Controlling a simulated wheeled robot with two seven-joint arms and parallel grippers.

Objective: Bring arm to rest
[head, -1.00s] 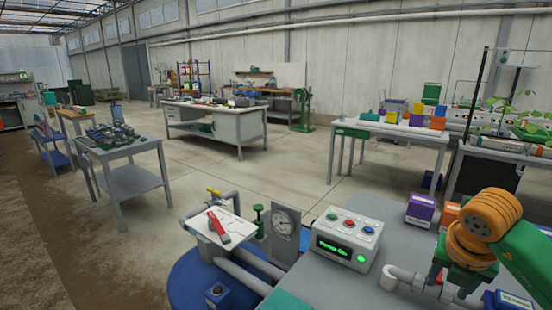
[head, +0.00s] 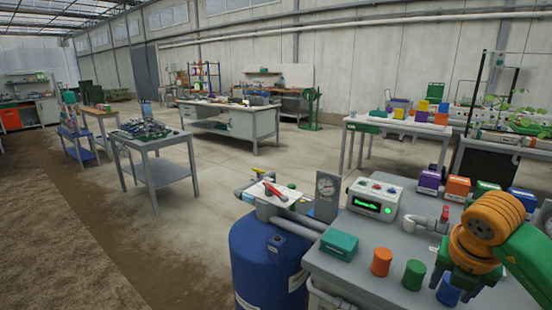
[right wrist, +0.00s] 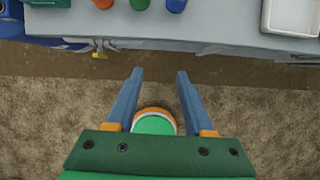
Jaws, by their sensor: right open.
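My right arm comes in at the lower right of the head view, its orange wrist (head: 484,232) above the skid's grey top (head: 345,275). The fingertips are hard to make out there. In the right wrist view my right gripper (right wrist: 160,75) is open, with two blue fingers apart and nothing held between them. Brown ground shows below the fingers, and the edge of the grey top lies beyond them. My left gripper is in neither view.
Orange (head: 381,262), green (head: 414,275) and blue (head: 449,291) cylinders stand on the top near my right arm. A teal box (head: 339,245), control box (head: 375,198) and blue tank (head: 262,265) are left of it. Open floor lies further left.

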